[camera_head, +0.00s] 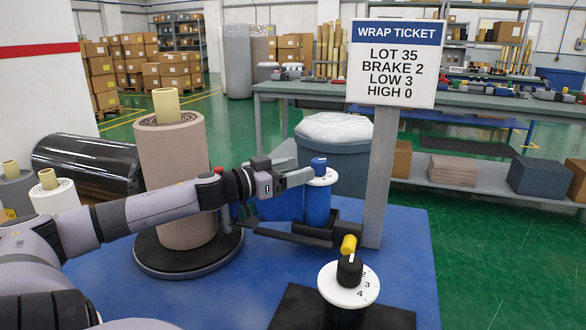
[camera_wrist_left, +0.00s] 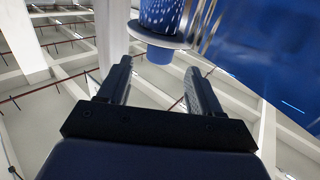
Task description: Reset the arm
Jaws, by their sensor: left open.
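My left arm reaches in from the left in the head view. Its left gripper (camera_head: 298,176) is open beside the white disc (camera_head: 322,178) and blue knob (camera_head: 318,163) on top of an upright blue cylinder (camera_head: 318,206). In the left wrist view the two fingers of the left gripper (camera_wrist_left: 159,72) are spread with nothing held. The blue knob (camera_wrist_left: 160,55) shows just past the fingertips, roughly in line with the gap, with the disc's rim (camera_wrist_left: 158,39) beyond it. I cannot tell whether a finger touches it. My right gripper is not in view.
A pinkish wrapped roll (camera_head: 173,165) stands on a round dark turntable (camera_head: 165,262) near my forearm. A white dial (camera_head: 368,290) with a black knob sits at the front. A sign (camera_head: 396,62) reads brake 2, low 3, high 0. The blue surface (camera_head: 405,255) is clear at right.

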